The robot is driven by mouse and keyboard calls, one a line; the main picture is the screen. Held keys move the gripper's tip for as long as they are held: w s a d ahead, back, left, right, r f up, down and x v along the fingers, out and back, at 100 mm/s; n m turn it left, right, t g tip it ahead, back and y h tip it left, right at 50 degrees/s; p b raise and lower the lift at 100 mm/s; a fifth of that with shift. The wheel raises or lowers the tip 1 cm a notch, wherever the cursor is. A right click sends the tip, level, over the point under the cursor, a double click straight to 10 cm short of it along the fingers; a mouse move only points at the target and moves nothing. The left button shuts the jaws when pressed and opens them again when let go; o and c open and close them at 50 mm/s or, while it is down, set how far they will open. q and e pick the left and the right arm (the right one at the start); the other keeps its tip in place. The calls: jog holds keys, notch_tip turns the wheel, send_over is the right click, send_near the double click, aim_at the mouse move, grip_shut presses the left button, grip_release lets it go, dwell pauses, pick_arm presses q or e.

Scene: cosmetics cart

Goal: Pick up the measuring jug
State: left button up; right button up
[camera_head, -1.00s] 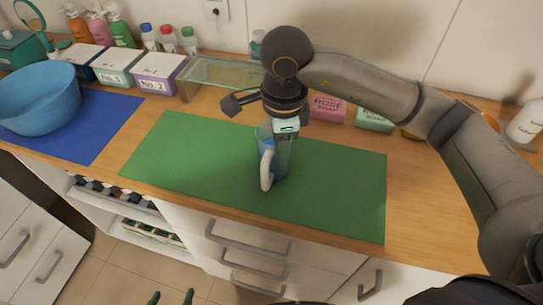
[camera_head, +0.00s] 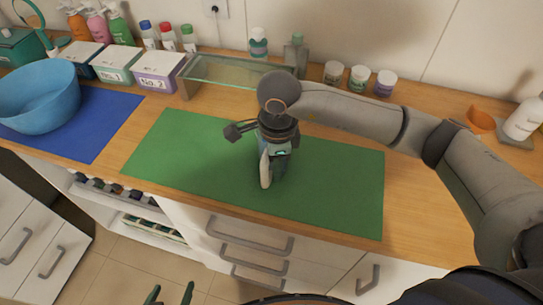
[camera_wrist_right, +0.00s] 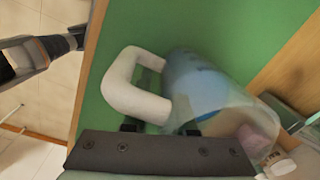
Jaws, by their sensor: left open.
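The measuring jug (camera_head: 265,172) stands on the green mat (camera_head: 335,190), with its white handle facing the front edge; my right gripper covers much of it. In the right wrist view the jug's clear bluish body (camera_wrist_right: 205,90) and white handle (camera_wrist_right: 120,85) lie just ahead of the fingers. My right gripper (camera_head: 274,150) is down at the jug from above. Its fingertips (camera_wrist_right: 160,128) are apart, close to one end of the handle; whether they grip it is unclear. My left gripper (camera_head: 170,294) is open and empty at the bottom edge, away from the counter.
A blue bowl (camera_head: 40,97) sits on a blue mat (camera_head: 98,135) at the left. Boxes, bottles and a glass tray (camera_head: 225,72) line the back. Jars (camera_head: 358,78) stand behind my right arm. The green mat is otherwise clear.

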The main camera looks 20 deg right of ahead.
grip_shut()
jog(key=shift+r, duration=0.1)
dwell(1.0)
